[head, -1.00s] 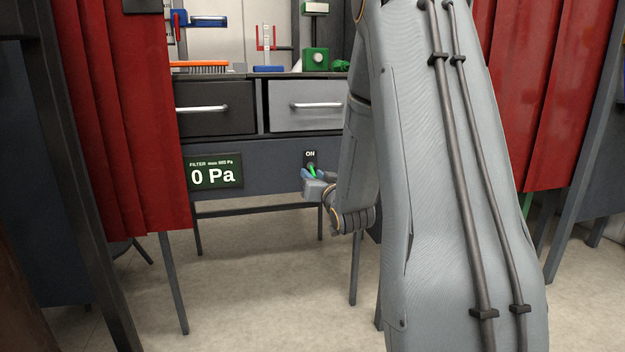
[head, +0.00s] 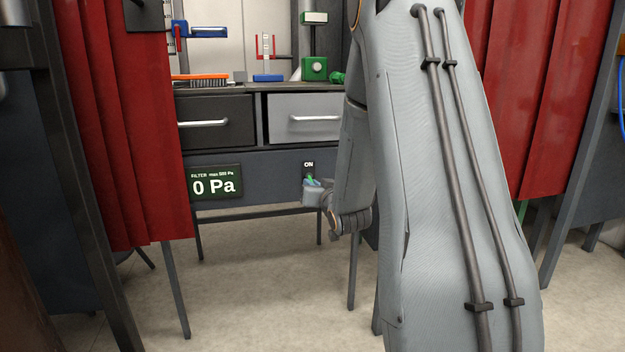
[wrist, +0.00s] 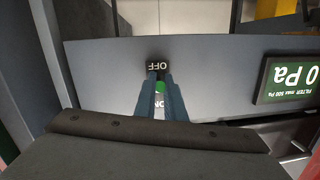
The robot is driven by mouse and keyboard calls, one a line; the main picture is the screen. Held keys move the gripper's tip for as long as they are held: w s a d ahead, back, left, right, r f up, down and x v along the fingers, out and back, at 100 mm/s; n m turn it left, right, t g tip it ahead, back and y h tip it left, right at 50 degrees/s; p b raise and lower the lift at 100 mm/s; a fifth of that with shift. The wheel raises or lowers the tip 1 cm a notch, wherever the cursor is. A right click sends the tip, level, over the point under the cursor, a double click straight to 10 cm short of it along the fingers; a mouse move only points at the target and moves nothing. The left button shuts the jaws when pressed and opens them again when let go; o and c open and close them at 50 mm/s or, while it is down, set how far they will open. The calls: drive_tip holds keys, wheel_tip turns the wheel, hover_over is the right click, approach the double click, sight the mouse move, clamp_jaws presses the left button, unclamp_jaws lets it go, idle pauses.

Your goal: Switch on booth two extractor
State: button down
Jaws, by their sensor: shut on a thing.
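The extractor switch has a green-tipped lever (head: 311,181) under an ON label (head: 308,165) on the dark panel below the drawers. In the wrist view, which is upside down, the green tip (wrist: 160,87) sits between the fingers, next to an OFF label (wrist: 157,67). My gripper (head: 313,186) is shut on the lever; its blue-grey fingers (wrist: 160,92) flank the tip. The lever's exact tilt is partly hidden by the fingers. The filter display (head: 215,185) left of the switch reads 0 Pa; it also shows in the wrist view (wrist: 287,82).
Two drawers with bar handles, dark (head: 215,124) and grey (head: 304,117), lie above the panel. Red curtains hang at left (head: 115,140) and right (head: 535,100). Dark posts and table legs stand around. The floor (head: 250,280) in front is clear.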

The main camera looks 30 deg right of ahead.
sight(310, 179)
drive_tip(key=shift+s+a+r+g+p, duration=0.15)
drive_tip(key=shift+r+g+p, duration=0.85)
drive_tip(key=shift+p, duration=3.25)
drive_tip(key=g+y+p, duration=0.1)
drive_tip(key=g+p, duration=0.1)
drive_tip(key=p, duration=0.3)
drive_tip(key=shift+p, duration=0.35)
drive_tip(key=g+p, duration=0.1)
drive_tip(key=p, duration=0.2)
drive_tip(key=g+p, duration=0.1)
drive_tip(key=p, duration=0.2)
drive_tip(key=shift+r, duration=0.35)
drive_tip(key=g+p, duration=0.1)
drive_tip(key=p, duration=0.8)
drive_tip(key=shift+r+g+y+p, duration=0.3)
drive_tip(key=shift+r+g+y, duration=0.05)
drive_tip(key=shift+g+y, duration=0.05)
drive_tip(key=p, duration=0.4)
drive_tip(key=shift+w+g, duration=0.3)
drive_tip(key=c, duration=1.8)
unclamp_jaws()
drive_tip(key=shift+c, duration=0.2)
drive_tip(key=shift+s, duration=0.1)
